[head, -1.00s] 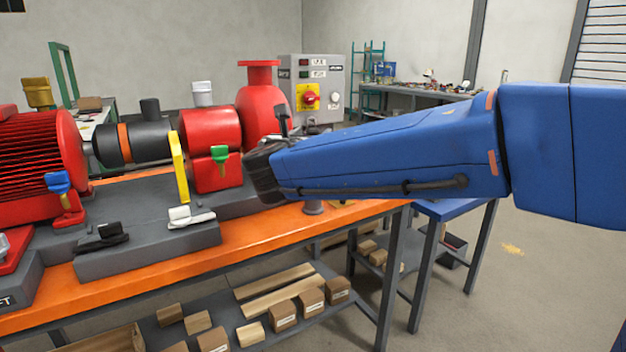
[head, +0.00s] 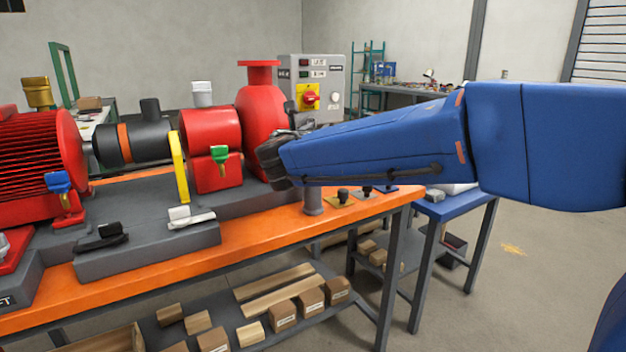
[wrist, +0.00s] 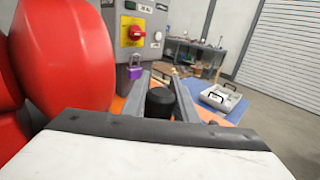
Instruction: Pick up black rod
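The black rod (wrist: 160,103) shows in the wrist view as a short, dark round piece between my two grey fingers. It fills the gap between them, and its lower part is hidden by the gripper body. My gripper (wrist: 161,88) appears shut on it. In the head view, my gripper (head: 272,160) is above the right part of the orange bench, in front of the red pump housing (head: 262,122). A dark upright piece shows above the gripper's tip there, but I cannot tell whether it is the rod. The fingers are mostly hidden in that view.
A grey post (head: 313,200) stands on the orange bench (head: 250,240) below my gripper. Several small plates with dark knobs (head: 343,196) lie to its right. A grey control box (head: 325,75) with a red switch stands behind. A purple padlock (wrist: 136,70) hangs near it.

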